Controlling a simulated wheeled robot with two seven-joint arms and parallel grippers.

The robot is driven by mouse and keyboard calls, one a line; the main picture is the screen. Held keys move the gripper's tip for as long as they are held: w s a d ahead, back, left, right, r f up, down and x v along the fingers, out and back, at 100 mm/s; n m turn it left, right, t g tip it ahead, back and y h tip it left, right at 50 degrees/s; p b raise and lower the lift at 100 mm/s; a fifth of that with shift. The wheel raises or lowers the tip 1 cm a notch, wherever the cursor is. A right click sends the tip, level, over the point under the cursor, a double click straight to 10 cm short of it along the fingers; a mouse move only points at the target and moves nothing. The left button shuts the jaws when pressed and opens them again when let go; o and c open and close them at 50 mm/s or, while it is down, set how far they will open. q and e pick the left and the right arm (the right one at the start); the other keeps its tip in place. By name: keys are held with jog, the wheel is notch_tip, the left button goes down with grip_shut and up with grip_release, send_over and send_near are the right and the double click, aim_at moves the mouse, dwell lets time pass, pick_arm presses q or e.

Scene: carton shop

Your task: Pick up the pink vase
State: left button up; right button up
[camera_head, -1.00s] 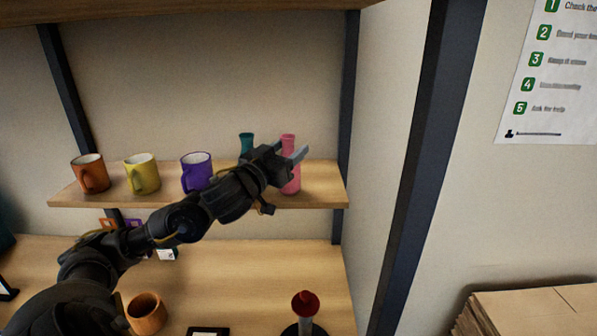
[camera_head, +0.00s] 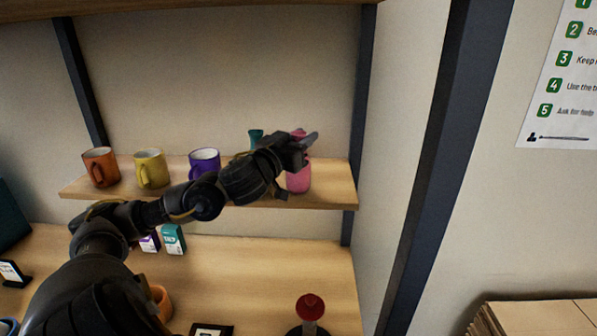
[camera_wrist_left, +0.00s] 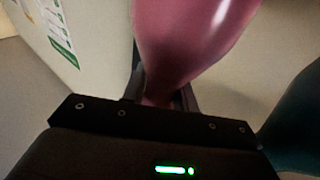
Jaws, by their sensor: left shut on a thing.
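The pink vase (camera_head: 299,179) is at the right end of the upper wooden shelf, partly hidden behind my left gripper. My left gripper (camera_head: 303,140) reaches in from the left and is shut on the vase's narrow upper part. In the left wrist view the pink vase (camera_wrist_left: 190,40) fills the top middle, its narrow part between the fingers (camera_wrist_left: 165,95). I cannot tell whether the vase's base touches the shelf. My right gripper is not in view.
A teal vase (camera_head: 256,136) stands just left, partly hidden by my arm. Purple (camera_head: 204,162), yellow (camera_head: 151,169) and orange (camera_head: 101,167) mugs line the shelf (camera_head: 330,192). A dark post (camera_head: 360,100) stands right of it. A red-topped object (camera_head: 310,307) is below.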

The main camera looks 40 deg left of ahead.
pick_arm(q)
jog(key=shift+d, duration=0.1)
grip_shut()
jog(key=shift+s, duration=0.1)
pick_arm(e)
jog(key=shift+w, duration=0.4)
pick_arm(q)
jog(key=shift+r, duration=0.1)
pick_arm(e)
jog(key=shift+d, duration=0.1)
